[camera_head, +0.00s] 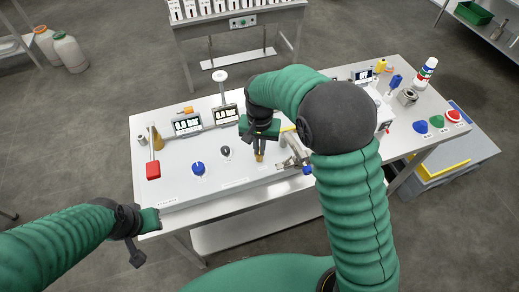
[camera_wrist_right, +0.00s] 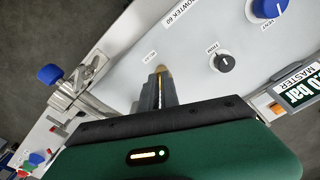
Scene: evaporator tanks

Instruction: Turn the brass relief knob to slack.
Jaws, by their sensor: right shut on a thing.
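The brass relief knob (camera_head: 259,157) stands on the grey-white panel, with its lower part showing under my right gripper (camera_head: 259,150). In the right wrist view the fingers (camera_wrist_right: 159,88) close around the knob, and only a bit of brass (camera_wrist_right: 160,69) shows at their tips, by a small label. The fingers hide most of the knob, so I cannot read its setting. My left gripper (camera_head: 140,238) hangs in front of the bench's left corner, away from the panel; its fingers are not clear.
A black TRIM knob (camera_wrist_right: 224,62) and a blue VENT knob (camera_wrist_right: 268,8) are near the right gripper. A metal valve with a blue handle (camera_wrist_right: 50,74) is on the other side. Displays (camera_head: 187,125) stand behind. A red-handled lever (camera_head: 153,170) is at left.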

